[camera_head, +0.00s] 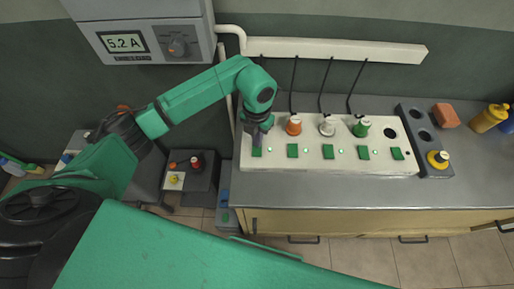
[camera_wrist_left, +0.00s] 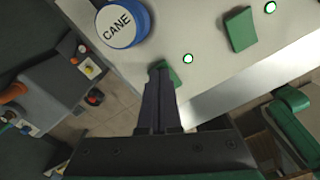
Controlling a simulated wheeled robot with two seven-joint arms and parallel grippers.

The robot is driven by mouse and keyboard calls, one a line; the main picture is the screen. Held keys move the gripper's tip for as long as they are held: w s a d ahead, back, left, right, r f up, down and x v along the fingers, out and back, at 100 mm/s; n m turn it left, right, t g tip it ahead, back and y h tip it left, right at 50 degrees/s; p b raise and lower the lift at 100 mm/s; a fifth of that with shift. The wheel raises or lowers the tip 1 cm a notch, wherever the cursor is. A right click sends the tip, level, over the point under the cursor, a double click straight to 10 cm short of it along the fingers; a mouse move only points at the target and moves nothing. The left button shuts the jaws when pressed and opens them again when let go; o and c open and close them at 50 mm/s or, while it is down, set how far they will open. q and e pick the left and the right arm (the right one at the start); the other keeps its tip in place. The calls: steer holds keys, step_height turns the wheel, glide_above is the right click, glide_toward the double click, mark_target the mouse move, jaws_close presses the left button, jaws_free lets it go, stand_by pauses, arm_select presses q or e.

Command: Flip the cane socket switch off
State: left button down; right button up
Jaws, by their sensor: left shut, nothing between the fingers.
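The white socket panel (camera_head: 330,166) lies on the grey counter, with a row of green switches and small lit green lamps. The blue plug labelled CANE (camera_wrist_left: 123,24) sits on the panel in the left wrist view; in the head view my arm hides it. The cane switch (camera_head: 257,152) is the leftmost green one. It also shows in the left wrist view (camera_wrist_left: 173,76), partly behind my fingertips. A lit green lamp (camera_wrist_left: 188,58) is beside it. My left gripper (camera_head: 257,138) is shut and empty, its tips at this switch; contact is unclear. My right gripper is out of view.
Orange (camera_head: 294,126), white (camera_head: 327,126) and green (camera_head: 361,128) plugs stand in the panel to the right. A grey holder (camera_head: 418,134) with a yellow plug is at its right end. A wall meter (camera_head: 140,42) reads 5.2 A.

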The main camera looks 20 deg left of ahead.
arm_select(q)
steer(key=shift+f, duration=0.2)
steer(key=shift+r+p, duration=2.25)
steer(key=shift+r, duration=1.4)
steer(key=shift+f, duration=0.1)
